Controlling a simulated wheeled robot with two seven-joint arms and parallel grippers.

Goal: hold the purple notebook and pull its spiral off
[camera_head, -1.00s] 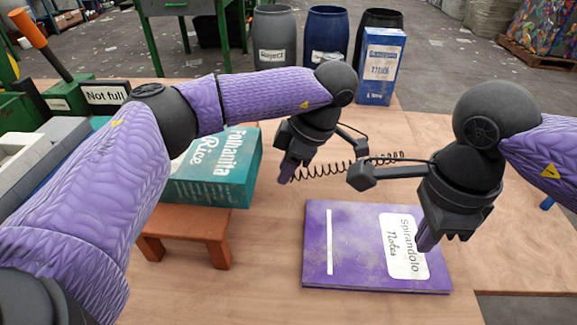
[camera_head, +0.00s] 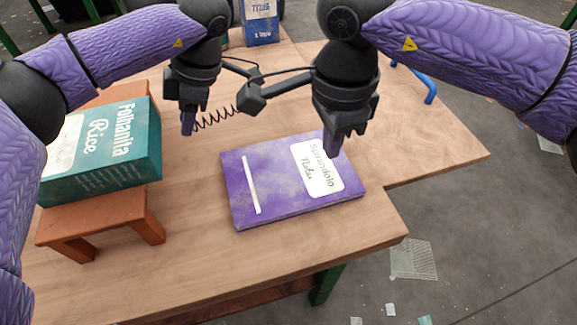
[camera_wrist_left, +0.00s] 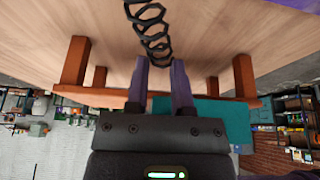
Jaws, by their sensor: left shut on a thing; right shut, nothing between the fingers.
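The purple notebook (camera_head: 275,195) lies flat on the wooden table, with a white label and a white strip on its cover. The black wire spiral (camera_head: 216,118) is off the notebook and hangs up and to its left. My left gripper (camera_head: 187,128) is shut on one end of the spiral. In the left wrist view the spiral (camera_wrist_left: 150,28) runs away from the finger tips (camera_wrist_left: 160,65). My right gripper (camera_head: 332,147) is shut and empty over the notebook's upper right edge; whether it touches the cover is unclear.
A teal rice box (camera_head: 110,155) stands on a small orange-brown stand (camera_head: 105,220) at the left. A blue box (camera_head: 261,22) is at the back. The table (camera_head: 190,265) is clear in front of the notebook; its edge is to the right.

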